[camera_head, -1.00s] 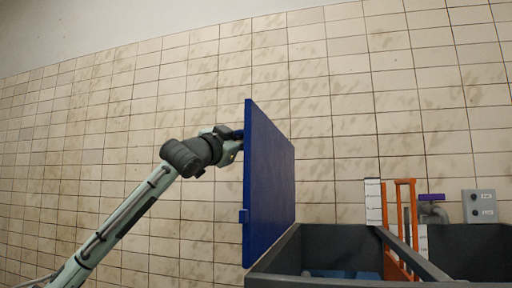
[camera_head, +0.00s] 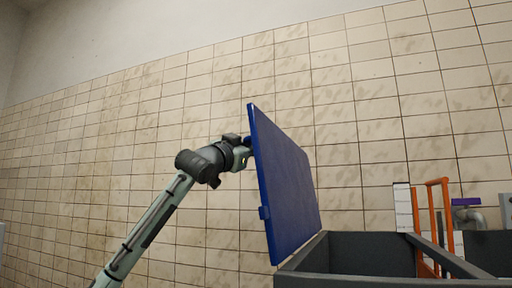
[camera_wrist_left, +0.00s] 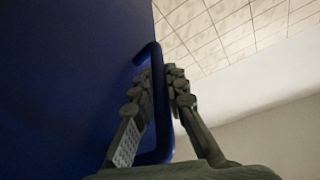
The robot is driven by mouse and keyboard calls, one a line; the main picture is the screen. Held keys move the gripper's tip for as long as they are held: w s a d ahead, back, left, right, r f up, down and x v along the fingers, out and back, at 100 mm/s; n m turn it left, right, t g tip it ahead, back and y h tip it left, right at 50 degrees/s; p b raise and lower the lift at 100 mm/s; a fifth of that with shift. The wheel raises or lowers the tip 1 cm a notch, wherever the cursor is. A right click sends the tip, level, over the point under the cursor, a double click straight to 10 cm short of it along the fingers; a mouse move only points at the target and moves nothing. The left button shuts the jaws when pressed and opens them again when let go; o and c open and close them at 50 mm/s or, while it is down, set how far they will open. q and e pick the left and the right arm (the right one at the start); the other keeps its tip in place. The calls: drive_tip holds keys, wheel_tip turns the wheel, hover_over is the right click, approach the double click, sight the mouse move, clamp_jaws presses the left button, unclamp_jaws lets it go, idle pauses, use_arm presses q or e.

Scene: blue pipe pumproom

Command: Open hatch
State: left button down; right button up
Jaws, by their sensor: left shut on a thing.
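The blue hatch (camera_head: 284,185) stands raised at the left end of a dark grey bin (camera_head: 372,255), tilted a little to the left of upright. My left gripper (camera_head: 246,150) is at the upper left side of the hatch. In the left wrist view the gripper (camera_wrist_left: 160,90) has its fingers on both sides of a blue bar handle (camera_wrist_left: 158,125) and is shut on it. The hatch face (camera_wrist_left: 65,80) fills the left of that view. My right gripper is not in view.
Orange rails (camera_head: 437,220) and a white gauge board (camera_head: 403,207) stand at the bin's right part. A pipe with a purple valve handle (camera_head: 466,201) is at the far right. A tiled wall (camera_head: 120,150) lies behind.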

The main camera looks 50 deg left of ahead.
use_arm(q)
drive_tip(key=shift+d+f, duration=0.1)
drive_tip(key=c, duration=1.5)
unclamp_jaws()
drive_tip(key=shift+c, duration=0.2)
drive_tip(key=shift+s+d+f, duration=0.1)
drive_tip(key=shift+s+d, duration=0.15)
drive_tip(key=shift+s, duration=0.05)
drive_tip(key=v, duration=1.1)
drive_tip(key=shift+s+a+f, duration=0.1)
drive_tip(key=shift+a, duration=0.05)
